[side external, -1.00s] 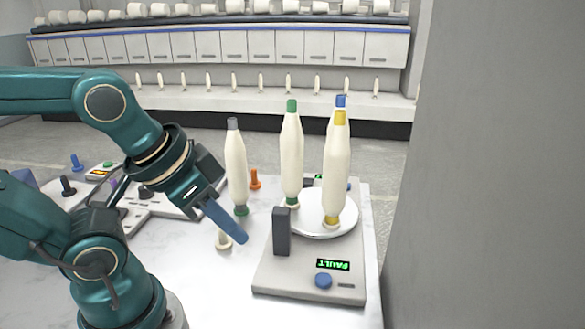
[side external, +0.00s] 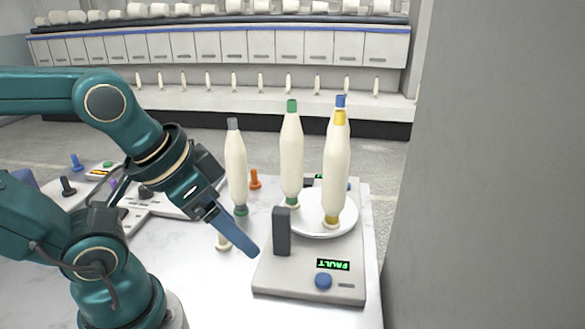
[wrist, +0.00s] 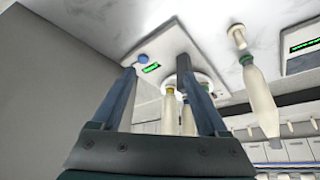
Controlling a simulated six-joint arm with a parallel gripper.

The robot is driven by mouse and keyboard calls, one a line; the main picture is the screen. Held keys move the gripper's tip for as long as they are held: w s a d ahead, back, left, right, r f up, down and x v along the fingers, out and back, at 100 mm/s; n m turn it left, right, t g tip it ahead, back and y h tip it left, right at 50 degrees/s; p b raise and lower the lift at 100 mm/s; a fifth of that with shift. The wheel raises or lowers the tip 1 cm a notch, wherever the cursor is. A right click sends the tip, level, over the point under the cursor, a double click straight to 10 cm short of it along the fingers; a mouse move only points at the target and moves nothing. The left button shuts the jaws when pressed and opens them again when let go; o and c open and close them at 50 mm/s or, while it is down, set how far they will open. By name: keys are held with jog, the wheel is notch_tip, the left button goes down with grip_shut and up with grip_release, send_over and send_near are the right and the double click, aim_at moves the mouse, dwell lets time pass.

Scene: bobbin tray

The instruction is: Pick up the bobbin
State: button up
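Several cream bobbins stand upright. A yellow-capped bobbin (side external: 336,170) and a green-capped bobbin (side external: 291,155) are on a round white plate (side external: 348,222) of a grey device. A blue cap (side external: 341,101) shows behind the yellow one, its body mostly hidden. A grey-capped bobbin (side external: 236,165) stands to the left. My gripper (side external: 252,252) points down to the right, at the device's front left, apart from all bobbins. In the wrist view (wrist: 156,66) its two fingers are spread, with nothing between the tips; bobbins (wrist: 188,118) show beyond them.
The grey device (side external: 303,277) has a dark upright post (side external: 281,231), a blue knob (side external: 323,281) and a green "FAULT" display (side external: 333,264). A small cream peg (side external: 223,240) and an orange peg (side external: 255,179) stand nearby. A grey wall (side external: 480,170) closes the right side.

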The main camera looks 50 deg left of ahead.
jog(key=shift+o, duration=0.5)
